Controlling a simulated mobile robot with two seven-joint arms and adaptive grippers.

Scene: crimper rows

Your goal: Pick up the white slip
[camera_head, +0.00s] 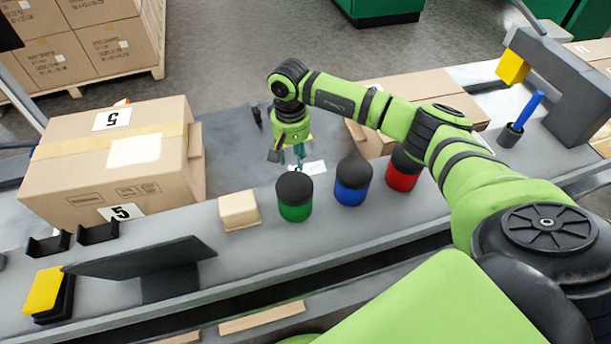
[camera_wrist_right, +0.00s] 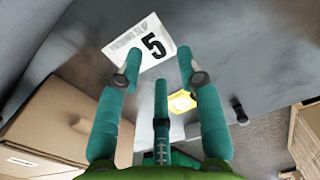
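The white slip (camera_head: 309,168) lies on the grey work surface, behind the green and blue canisters. In the right wrist view the slip (camera_wrist_right: 139,44) shows a large black 5 and printed text. My right gripper (camera_head: 292,160) is just beside and above the slip in the head view, pointing down. In the wrist view its teal fingers (camera_wrist_right: 158,72) are spread with nothing between them, and two fingertips overlap the slip's lower edge. I cannot tell whether they touch it. My left gripper is not in view.
Black-lidded green (camera_head: 295,210), blue (camera_head: 352,196) and red (camera_head: 402,180) canisters stand in front of the slip. A large carton (camera_head: 90,180) marked 5 stands left, and a flat carton (camera_head: 372,143) lies right. A tan block (camera_head: 238,222) sits by the green canister.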

